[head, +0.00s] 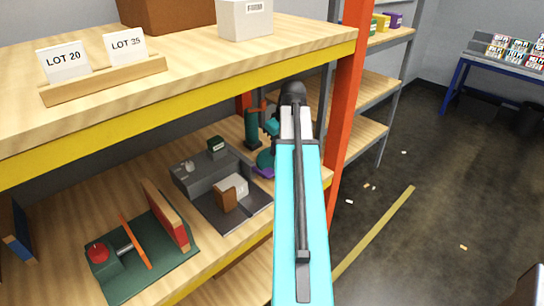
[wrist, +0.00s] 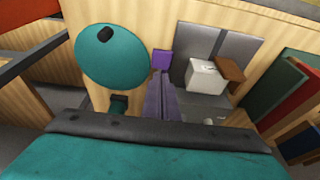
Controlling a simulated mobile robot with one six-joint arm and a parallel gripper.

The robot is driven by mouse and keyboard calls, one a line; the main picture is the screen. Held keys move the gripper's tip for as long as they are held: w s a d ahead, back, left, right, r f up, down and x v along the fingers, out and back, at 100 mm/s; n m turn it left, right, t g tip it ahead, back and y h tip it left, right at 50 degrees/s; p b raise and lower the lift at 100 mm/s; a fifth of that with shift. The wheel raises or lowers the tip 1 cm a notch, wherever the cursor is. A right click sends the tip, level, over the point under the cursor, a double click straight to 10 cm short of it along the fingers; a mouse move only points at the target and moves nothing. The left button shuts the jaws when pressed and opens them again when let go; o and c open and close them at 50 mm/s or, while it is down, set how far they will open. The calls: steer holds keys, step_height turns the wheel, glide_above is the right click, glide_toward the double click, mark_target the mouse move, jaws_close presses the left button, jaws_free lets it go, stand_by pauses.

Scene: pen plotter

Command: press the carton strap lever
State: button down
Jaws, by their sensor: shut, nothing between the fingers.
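A grey machine (head: 182,180) on the lower shelf holds a white carton (head: 235,188) with a brown part beside it. The carton also shows in the wrist view (wrist: 204,76). A small purple piece (head: 263,172) lies at the machine's right side, and in the wrist view (wrist: 162,59) it sits just beyond my fingertips. I cannot tell for sure which part is the strap lever. My gripper (wrist: 163,77) is shut and empty, pointing down beside the machine. Whether it touches the purple piece is unclear. My arm hides part of this area in the head view.
A round teal base (wrist: 110,60) with a black knob stands close beside my fingers. Its dark green column (head: 251,128) rises behind. A green fixture (head: 120,275) with a red knob is at the left. The upper shelf's yellow edge (head: 200,100) and an orange post (head: 346,90) flank my arm.

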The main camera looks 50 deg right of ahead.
mark_target(268, 171)
steer(key=shift+p+x, duration=1.3)
steer(key=shift+x, duration=3.55)
steer(key=shift+s, duration=0.1)
